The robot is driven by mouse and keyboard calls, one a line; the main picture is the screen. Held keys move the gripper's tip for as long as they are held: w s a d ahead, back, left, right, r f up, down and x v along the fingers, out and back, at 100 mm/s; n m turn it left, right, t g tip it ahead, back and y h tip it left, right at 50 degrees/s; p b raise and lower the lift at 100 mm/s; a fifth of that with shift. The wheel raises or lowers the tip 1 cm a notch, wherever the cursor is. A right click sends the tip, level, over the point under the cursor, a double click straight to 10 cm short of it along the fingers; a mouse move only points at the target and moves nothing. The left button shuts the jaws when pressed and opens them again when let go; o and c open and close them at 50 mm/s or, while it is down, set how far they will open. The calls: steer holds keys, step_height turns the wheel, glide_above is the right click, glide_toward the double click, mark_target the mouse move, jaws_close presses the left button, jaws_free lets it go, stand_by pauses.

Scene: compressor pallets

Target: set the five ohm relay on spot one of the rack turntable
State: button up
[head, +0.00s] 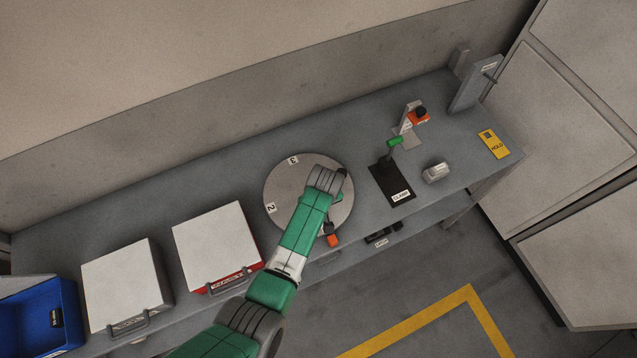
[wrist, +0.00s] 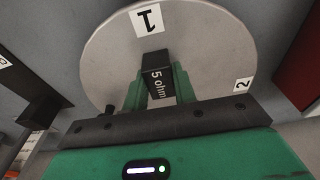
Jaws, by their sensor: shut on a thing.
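My gripper (wrist: 158,80) is shut on the five ohm relay (wrist: 157,88), a dark block with a white "5 ohm" label, seen between the green fingers in the wrist view. The relay is over the round pale turntable (wrist: 105,50), close to the label 1 (wrist: 147,18). I cannot tell whether it touches the disc. Label 2 (wrist: 243,85) is at the right edge.
A small orange-ended part (head: 333,240) is at the turntable's front edge. Right of it stand a black clamp base (head: 385,178) with a green handle, a grey block (head: 436,172) and a yellow HOLD card (head: 493,144). Left are two lidded boxes (head: 214,245) (head: 122,285) and a blue bin (head: 40,318).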

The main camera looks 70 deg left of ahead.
steer(key=shift+f, duration=0.2)
steer(key=o, duration=1)
step_height(320, 180, up, 12)
steer(key=d+p, duration=0.1)
steer(key=shift+d+r+p, duration=0.15)
steer(key=shift+d+p, duration=0.15)
steer(key=shift+d, duration=0.1)
